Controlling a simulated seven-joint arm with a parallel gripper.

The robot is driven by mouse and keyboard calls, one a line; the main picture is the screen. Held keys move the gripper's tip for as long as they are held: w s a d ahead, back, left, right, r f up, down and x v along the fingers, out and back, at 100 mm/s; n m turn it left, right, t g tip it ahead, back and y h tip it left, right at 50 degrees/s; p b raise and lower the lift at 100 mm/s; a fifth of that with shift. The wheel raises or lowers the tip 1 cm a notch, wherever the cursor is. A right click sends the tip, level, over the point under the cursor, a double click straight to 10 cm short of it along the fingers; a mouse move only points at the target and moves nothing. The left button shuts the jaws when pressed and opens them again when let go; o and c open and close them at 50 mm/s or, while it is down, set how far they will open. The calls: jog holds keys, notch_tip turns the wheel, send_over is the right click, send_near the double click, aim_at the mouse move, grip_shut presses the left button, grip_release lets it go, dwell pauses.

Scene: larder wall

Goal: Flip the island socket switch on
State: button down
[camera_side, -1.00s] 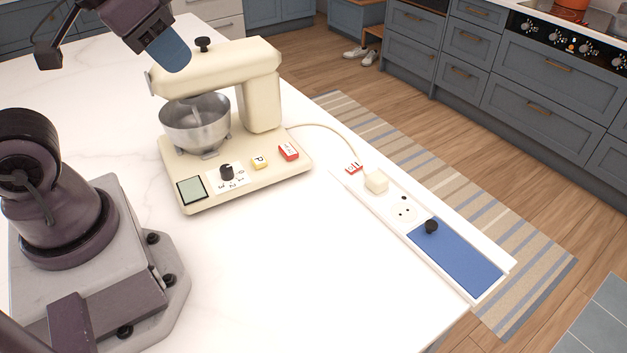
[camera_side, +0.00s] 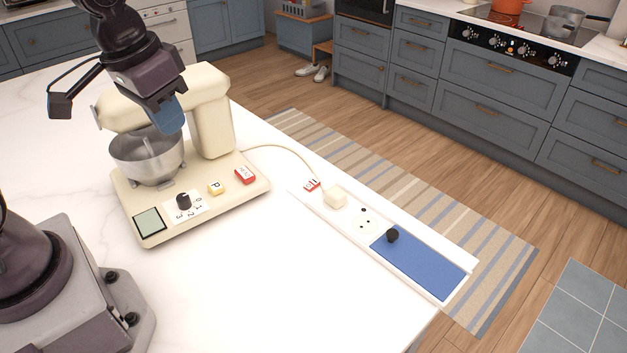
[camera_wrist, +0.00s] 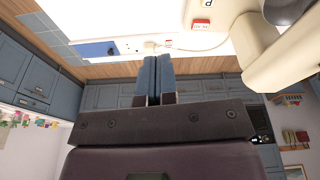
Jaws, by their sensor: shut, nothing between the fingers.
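The island socket strip (camera_side: 350,222) is white and set along the worktop's far edge. Its small red and white switch (camera_side: 312,185) is at the strip's left end, beside a cream plug (camera_side: 335,197). Whether the switch is on or off is too small to tell. In the wrist view the switch (camera_wrist: 168,44) and the plug (camera_wrist: 151,46) show beyond the fingertips. My gripper (camera_side: 170,122) is shut and empty, its blue fingers in front of the mixer's head and above the bowl. In the wrist view the fingers (camera_wrist: 153,62) are side by side. My gripper is well apart from the switch.
A cream stand mixer (camera_side: 213,125) with a steel bowl (camera_side: 147,157) stands left of the strip; its cord (camera_side: 290,150) runs to the plug. A blue panel with a black knob (camera_side: 392,235) fills the strip's right part. The worktop (camera_side: 270,285) in front is clear.

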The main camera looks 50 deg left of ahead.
jog(key=w+f+n, duration=0.6)
jog(key=w+f, duration=0.4)
jog(key=w, duration=0.1)
jog(key=n+t+y, duration=0.1)
jog(key=n+t, duration=0.7)
jog(key=n, duration=1.3)
send_over(315, 182)
jog(key=s, duration=0.2)
notch_tip(315, 182, down, 6)
jog(key=shift+w+f, duration=0.2)
jog(key=shift+w, duration=0.05)
jog(key=shift+d, duration=0.1)
jog(key=shift+w+f, duration=0.25)
jog(key=shift+f, duration=1.2)
jog(key=shift+w+f, duration=0.2)
jog(key=shift+f, duration=1.3)
jog(key=shift+w+f, duration=0.25)
jog(key=shift+f, duration=1.2)
jog(key=shift+f, duration=0.1)
jog(key=shift+f, duration=0.3)
